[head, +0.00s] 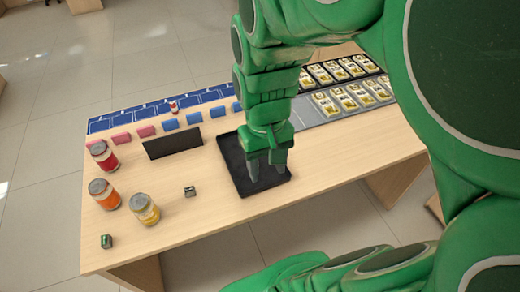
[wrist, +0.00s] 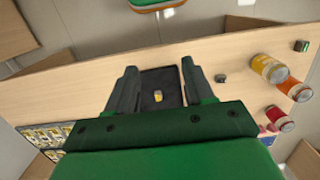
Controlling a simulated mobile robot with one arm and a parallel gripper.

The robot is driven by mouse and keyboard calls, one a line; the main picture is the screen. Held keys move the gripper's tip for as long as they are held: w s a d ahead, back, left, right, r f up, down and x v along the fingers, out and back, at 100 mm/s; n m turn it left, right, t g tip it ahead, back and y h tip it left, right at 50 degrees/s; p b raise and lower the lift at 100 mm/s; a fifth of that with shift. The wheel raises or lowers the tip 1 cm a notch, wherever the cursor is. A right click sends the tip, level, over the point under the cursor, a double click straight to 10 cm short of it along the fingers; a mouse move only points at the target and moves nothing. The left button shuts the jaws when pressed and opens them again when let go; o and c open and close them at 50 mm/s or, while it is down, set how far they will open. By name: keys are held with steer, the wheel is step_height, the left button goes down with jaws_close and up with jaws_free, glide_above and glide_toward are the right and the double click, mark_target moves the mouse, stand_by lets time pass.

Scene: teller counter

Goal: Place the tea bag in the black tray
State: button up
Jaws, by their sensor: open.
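The black tray (head: 240,178) lies flat on the wooden counter in the head view. It also shows between my fingers in the wrist view (wrist: 150,78). A small yellow item (wrist: 158,96), which looks like the tea bag, lies on the tray in the wrist view. It is too small to make out fully and is hidden behind my gripper in the head view. My gripper (head: 267,172) points down over the tray. Its fingers are apart, on either side of the item in the wrist view (wrist: 158,85), and hold nothing.
Red (head: 104,156), orange (head: 105,195) and yellow (head: 144,210) jars stand at the left. A dark upright panel (head: 173,142) stands left of the tray. Rows of yellow-and-white packets (head: 340,100) lie at the back right. Counter in front of the tray is clear.

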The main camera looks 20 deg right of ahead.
steer(key=s+r, duration=0.2)
steer(key=s, duration=0.6)
steer(key=shift+s+a+r, duration=0.2)
steer(key=shift+a, duration=0.05)
